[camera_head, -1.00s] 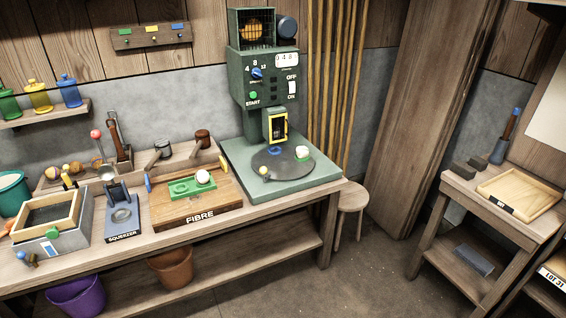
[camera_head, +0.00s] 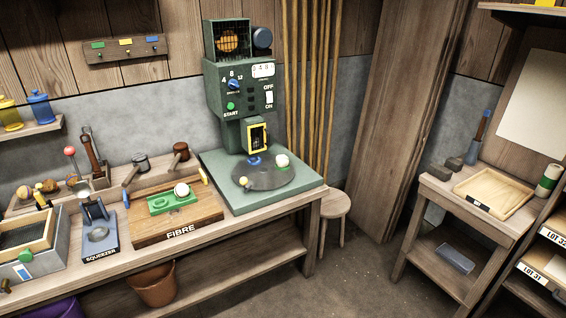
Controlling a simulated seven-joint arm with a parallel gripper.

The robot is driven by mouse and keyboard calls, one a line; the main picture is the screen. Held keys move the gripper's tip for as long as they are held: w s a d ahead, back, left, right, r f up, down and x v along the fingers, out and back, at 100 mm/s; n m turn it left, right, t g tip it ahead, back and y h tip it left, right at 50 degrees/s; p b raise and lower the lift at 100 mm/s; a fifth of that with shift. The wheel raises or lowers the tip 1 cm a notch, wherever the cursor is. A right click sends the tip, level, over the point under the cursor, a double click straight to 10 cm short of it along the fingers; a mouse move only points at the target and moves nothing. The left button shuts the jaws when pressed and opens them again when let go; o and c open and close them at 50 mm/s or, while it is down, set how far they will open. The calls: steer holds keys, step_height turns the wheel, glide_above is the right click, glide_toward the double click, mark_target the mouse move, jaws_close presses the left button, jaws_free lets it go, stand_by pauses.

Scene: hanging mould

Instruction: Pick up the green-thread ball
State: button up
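A pale ball with a greenish tint (camera_head: 282,160) sits on the right side of the dark round plate of the green machine. It may be the green-thread ball, but its thread is too small to make out. A second, white ball (camera_head: 181,190) rests on a green holder (camera_head: 160,206) on the wooden FIBRE board. A small yellow ball or knob (camera_head: 243,181) is at the left front of the round plate. My gripper is not in view.
The green machine (camera_head: 238,105) stands at the right end of the workbench. The squeezer (camera_head: 98,235) and a grey box are at left. A stool (camera_head: 335,205) and open floor lie between the bench and the right-hand table (camera_head: 440,190), which holds a wooden tray (camera_head: 493,192).

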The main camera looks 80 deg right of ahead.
steer(key=o, duration=1.3)
steer(key=shift+w, duration=0.1)
